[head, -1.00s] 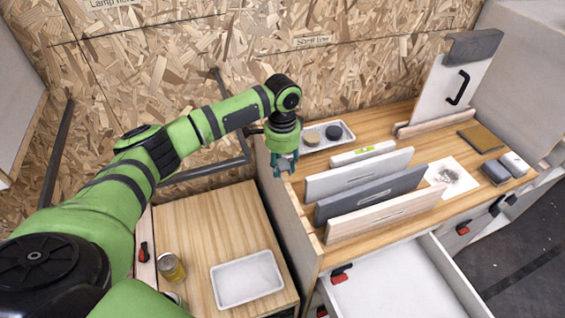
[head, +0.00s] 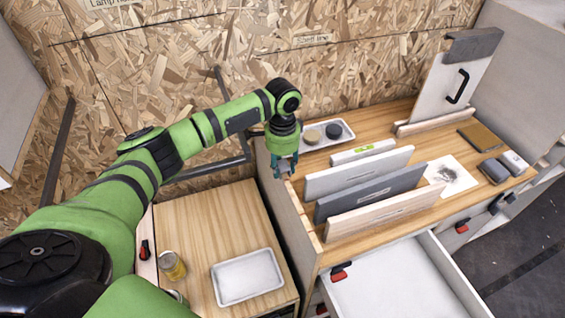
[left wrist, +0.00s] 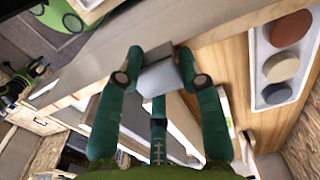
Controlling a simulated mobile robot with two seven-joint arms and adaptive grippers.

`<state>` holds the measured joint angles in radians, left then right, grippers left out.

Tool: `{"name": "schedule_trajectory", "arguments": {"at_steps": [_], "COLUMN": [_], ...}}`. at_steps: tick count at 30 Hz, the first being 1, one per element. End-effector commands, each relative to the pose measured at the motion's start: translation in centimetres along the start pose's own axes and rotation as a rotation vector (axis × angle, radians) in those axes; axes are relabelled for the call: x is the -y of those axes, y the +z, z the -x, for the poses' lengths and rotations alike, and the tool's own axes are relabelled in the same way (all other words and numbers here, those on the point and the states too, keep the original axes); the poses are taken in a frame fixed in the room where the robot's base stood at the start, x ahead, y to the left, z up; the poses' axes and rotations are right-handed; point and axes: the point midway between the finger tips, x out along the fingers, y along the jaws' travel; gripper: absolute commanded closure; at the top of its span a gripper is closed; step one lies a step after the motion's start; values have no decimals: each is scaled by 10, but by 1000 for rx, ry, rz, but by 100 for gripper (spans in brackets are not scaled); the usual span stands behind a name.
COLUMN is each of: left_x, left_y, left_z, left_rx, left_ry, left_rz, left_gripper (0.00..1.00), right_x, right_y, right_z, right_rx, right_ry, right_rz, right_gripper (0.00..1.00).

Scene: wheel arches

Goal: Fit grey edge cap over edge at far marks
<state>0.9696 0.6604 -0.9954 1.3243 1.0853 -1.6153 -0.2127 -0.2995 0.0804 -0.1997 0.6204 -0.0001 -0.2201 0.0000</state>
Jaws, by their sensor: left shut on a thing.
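My left gripper (head: 285,170) is shut on a small grey edge cap (left wrist: 160,77), which shows between the two teal fingers in the left wrist view. In the head view the fingers hang at the left side of the wooden workbench, by the upright side panel (head: 287,215). In the left wrist view the cap is close to a long panel edge (left wrist: 95,62); I cannot tell whether it touches or sits over it. The marks cannot be made out. My right gripper is not in view.
A tray (head: 347,138) with round pieces lies just behind the gripper. Upright boards (head: 360,175) stand right of it. A white panel with a dark grey top piece (head: 474,45) stands at the back right. A lower table holds a white tray (head: 247,277) and a jar (head: 172,267). A drawer (head: 400,285) is open.

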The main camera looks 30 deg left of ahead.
Motion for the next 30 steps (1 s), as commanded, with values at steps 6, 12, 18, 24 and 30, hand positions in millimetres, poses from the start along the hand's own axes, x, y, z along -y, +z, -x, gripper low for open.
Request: {"name": "schedule_trajectory", "arguments": {"at_steps": [6,12,18,24,30], "left_x": [0,0,0,-1,-2], "left_y": [0,0,0,0,2], "left_z": [-5,-6,-7,-14,-18], "left_rx": [0,0,0,1,6], "left_ry": [0,0,0,3,5], "left_rz": [-1,-1,0,1,0], "left_gripper": [79,79,79,79,79], "right_x": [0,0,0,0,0], "right_y": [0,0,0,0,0], "right_z": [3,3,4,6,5], "right_rx": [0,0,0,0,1], "right_ry": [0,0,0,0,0], "right_rz": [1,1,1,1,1], "right_gripper": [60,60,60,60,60]}}
